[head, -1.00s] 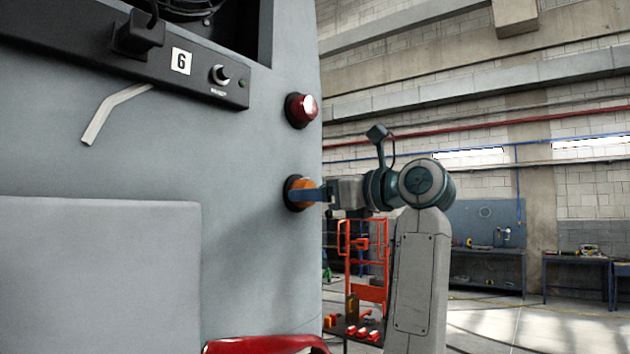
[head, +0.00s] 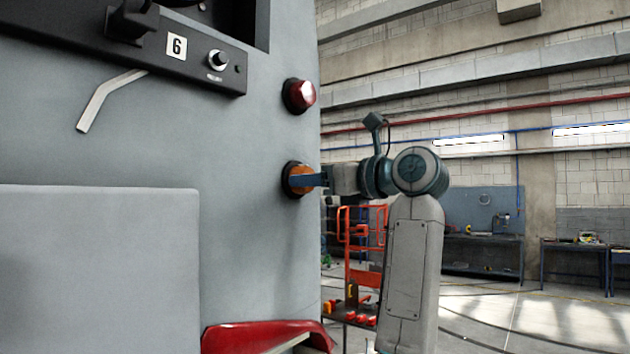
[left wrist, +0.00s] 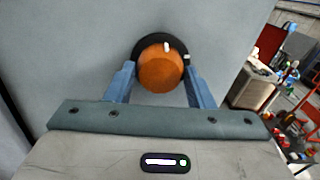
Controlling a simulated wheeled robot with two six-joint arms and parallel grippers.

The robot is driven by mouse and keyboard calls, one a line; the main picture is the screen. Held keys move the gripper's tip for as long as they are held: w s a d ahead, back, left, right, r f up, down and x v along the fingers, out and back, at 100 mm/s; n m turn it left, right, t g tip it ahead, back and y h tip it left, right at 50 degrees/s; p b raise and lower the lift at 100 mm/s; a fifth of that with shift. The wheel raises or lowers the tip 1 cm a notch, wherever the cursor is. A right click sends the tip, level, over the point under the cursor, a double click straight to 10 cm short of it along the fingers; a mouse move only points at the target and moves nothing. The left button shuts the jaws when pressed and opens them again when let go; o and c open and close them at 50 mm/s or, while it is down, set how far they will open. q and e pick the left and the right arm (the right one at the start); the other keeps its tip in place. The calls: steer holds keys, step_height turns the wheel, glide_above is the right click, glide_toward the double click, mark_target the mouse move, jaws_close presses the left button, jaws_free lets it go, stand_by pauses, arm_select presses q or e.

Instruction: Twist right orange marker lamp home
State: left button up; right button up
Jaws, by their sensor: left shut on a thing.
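The orange marker lamp (head: 300,181) sits in a black round base on the grey coach wall, below a red lamp (head: 299,96). My left gripper (left wrist: 160,72) is shut on the orange lamp, with one blue finger on each side of it. In the left wrist view the lamp's orange dome (left wrist: 160,70) faces me inside its black ring (left wrist: 148,45). A white mark shows at the dome's upper edge and another on the ring to its right; they are apart. My right gripper is not in view.
A dark panel (head: 190,62) numbered 6 with a knob is at upper left. A red curved part (head: 260,334) juts out at the bottom. An orange cart (head: 362,255) and workbenches (head: 485,240) stand behind on open floor.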

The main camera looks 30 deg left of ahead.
arm_select(q)
steer(key=m+b, duration=0.2)
steer(key=m, duration=0.9)
stand_by(0.3)
steer(key=shift+m, duration=0.4)
steer(key=o, duration=1)
steer(key=shift+c, duration=0.2)
steer(key=d+b, duration=0.5)
steer(key=d, duration=0.5)
steer(key=shift+s+d, duration=0.3)
steer(key=shift+s, duration=0.1)
steer(key=shift+d, duration=0.1)
